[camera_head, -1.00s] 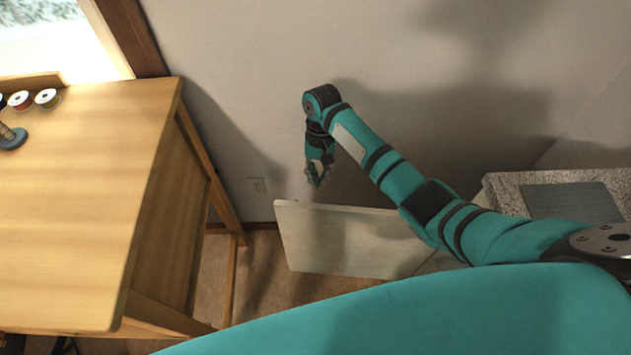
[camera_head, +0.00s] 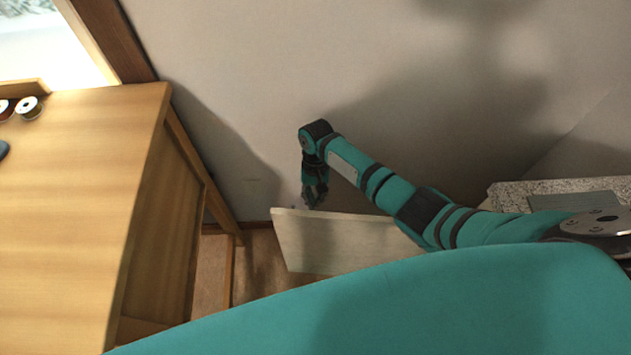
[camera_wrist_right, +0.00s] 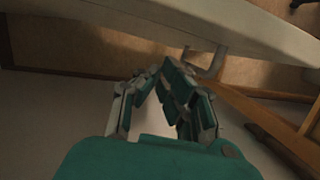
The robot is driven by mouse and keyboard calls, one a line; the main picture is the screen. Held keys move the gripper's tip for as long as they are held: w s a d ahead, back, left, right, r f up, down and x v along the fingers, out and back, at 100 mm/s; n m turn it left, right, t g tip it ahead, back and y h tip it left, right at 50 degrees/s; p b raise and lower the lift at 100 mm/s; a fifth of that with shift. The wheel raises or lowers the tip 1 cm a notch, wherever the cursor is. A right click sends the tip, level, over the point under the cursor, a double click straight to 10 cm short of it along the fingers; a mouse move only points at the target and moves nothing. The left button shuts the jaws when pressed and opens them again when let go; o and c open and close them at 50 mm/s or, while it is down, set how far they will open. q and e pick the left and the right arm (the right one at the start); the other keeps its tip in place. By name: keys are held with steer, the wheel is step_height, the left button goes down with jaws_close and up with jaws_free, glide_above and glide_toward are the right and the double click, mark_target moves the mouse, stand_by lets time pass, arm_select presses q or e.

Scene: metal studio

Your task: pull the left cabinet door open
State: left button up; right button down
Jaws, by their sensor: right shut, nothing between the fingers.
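The left cabinet door (camera_head: 345,243) is a pale panel that stands swung out from the cabinet, its free edge toward the wooden table. My right gripper (camera_head: 314,203) is at the wall side of the door, by the upper corner of its free end. In the right wrist view the right gripper (camera_wrist_right: 158,68) is shut and empty, and the door (camera_wrist_right: 150,20) crosses the top of the picture. A small handle (camera_wrist_right: 205,62) sticks out from the door just beyond the fingertips. The door's hinge side is hidden behind my arm. My left gripper is not in view.
A wooden table (camera_head: 75,200) with thread spools (camera_head: 28,107) stands at the left, its legs near the door's free end. A speckled countertop (camera_head: 510,190) is at the right. The wall (camera_head: 230,90) is close behind my right arm.

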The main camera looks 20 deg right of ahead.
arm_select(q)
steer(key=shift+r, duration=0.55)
arm_select(e)
steer(key=shift+s+a+r, duration=0.1)
steer(key=shift+s+a, duration=0.15)
steer(key=shift+s, duration=0.25)
steer(key=shift+s+a, duration=0.2)
steer(key=shift+s, duration=0.3)
